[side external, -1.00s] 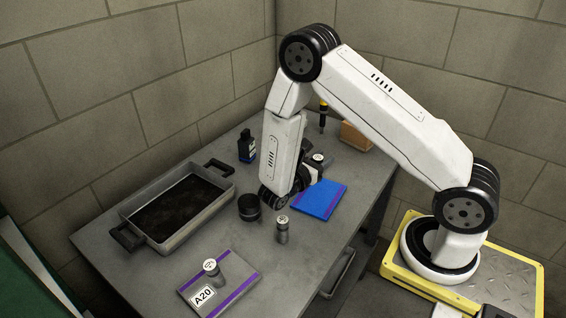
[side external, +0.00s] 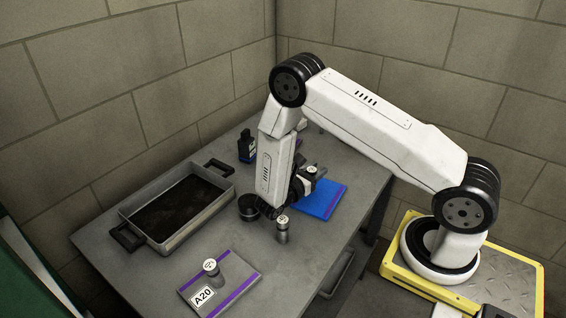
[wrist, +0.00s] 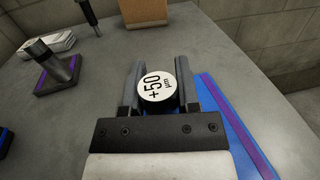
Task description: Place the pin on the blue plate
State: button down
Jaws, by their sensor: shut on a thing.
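My gripper (wrist: 158,92) is shut on a pin with a white round top (wrist: 158,84) marked "+50 µm". In the side view the same pin top (side external: 311,169) shows between the jaws, at the far left end of the blue plate (side external: 324,200). The pin looks upright. In the wrist view the blue plate (wrist: 214,106), with a purple stripe, lies to the right of and partly beneath the gripper. The pin's lower end is hidden, so I cannot tell whether it touches the plate.
Another pin (side external: 282,231) stands on the table near the gripper, beside a round black part (side external: 249,207). A further pin (side external: 212,268) stands on a grey plate marked A20 (side external: 236,273).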

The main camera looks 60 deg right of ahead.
jog(key=shift+f, duration=0.2)
jog(key=shift+c, duration=1.7)
grip_release()
jog(key=shift+a+r, duration=0.1)
jog(key=shift+w+a, duration=0.2)
jog(key=shift+a, duration=1)
jog(key=shift+w+a, duration=0.2)
jog(key=shift+a, duration=1.05)
jog(key=shift+w+a, duration=0.2)
jog(key=shift+a, duration=1)
